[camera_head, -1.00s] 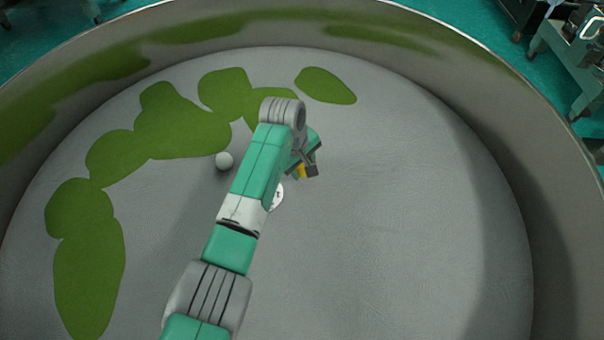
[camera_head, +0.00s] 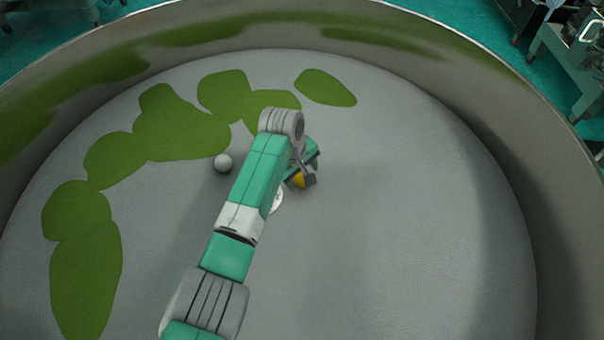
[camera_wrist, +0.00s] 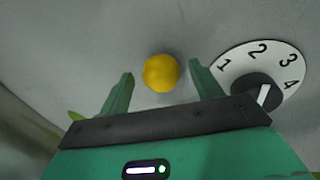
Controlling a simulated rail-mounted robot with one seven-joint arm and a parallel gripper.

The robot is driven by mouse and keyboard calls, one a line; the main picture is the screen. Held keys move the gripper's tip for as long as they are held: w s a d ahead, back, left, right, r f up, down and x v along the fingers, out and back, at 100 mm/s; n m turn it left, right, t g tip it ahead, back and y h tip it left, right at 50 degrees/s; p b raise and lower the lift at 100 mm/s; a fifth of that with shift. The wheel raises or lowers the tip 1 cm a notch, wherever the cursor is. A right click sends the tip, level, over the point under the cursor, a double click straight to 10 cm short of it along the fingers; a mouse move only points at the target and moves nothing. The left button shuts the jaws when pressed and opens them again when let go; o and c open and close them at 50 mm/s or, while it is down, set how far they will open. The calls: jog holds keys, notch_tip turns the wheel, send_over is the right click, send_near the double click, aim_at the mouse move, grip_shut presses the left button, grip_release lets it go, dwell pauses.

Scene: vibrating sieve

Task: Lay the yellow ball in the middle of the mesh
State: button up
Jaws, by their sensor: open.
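The yellow ball (camera_wrist: 160,73) lies on the grey mesh (camera_head: 400,230) of the sieve. In the wrist view it sits between and just beyond the tips of my gripper (camera_wrist: 160,82), with a gap on each side. My gripper is open and holds nothing. In the head view the ball (camera_head: 299,181) is partly hidden by my gripper (camera_head: 304,174).
A white dial (camera_wrist: 262,76) numbered 1 to 4 lies close to the ball; my arm partly hides it in the head view (camera_head: 277,201). A pale ball (camera_head: 223,163) rests to the left. Green patches (camera_head: 85,270) mark the left and back. The sieve's high wall (camera_head: 480,90) surrounds everything.

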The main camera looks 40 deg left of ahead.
jog(key=p+v, duration=0.3)
jog(key=v, duration=0.8)
jog(key=w+d+r+m+t+y, duration=0.1)
jog(key=w+d+r+m+t, duration=0.4)
jog(key=w+d+r, duration=0.45)
jog(key=d+r+m+t, duration=0.5)
jog(key=d+r+t, duration=0.2)
jog(key=d+r, duration=0.75)
jog(key=s+d+r+m+t, duration=0.3)
jog(key=s+d+r+t, duration=0.2)
jog(key=s+r, duration=0.5)
jog(key=s+d+r+m+t, duration=0.3)
jog(key=s+d+r+t, duration=0.2)
jog(key=s+r, duration=0.6)
jog(key=shift+d+r+m+h, duration=0.3)
jog(key=shift+d+r, duration=0.1)
jog(key=shift+d, duration=0.2)
